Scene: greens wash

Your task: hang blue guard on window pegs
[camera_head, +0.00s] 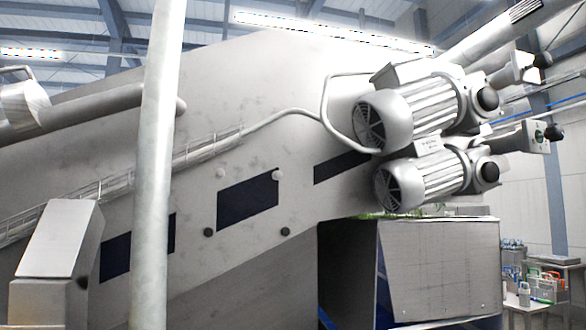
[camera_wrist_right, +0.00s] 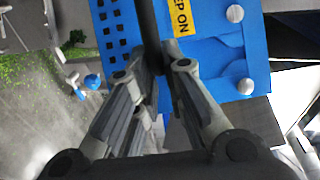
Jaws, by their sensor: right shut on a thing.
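The blue guard (camera_wrist_right: 212,55) shows in the right wrist view, with rows of dark square holes at its left and a yellow label partly reading "EP ON". A dark bar runs down its middle. My right gripper (camera_wrist_right: 157,75) is shut on the guard at this bar; the fingertips partly hide the contact. In the head view, the sloping machine wall has a dark window (camera_head: 248,202) with two pale pegs above, left (camera_head: 221,173) and right (camera_head: 278,175), and two dark pegs below, left (camera_head: 208,232) and right (camera_head: 285,232). Neither gripper is in the head view.
A pale upright post (camera_head: 155,170) crosses the left of the head view. Two motors (camera_head: 425,110) jut out at the upper right above a metal box (camera_head: 440,265). A table with tools (camera_head: 540,285) stands far right. Green leaves (camera_wrist_right: 38,75) lie left of the guard in the wrist view.

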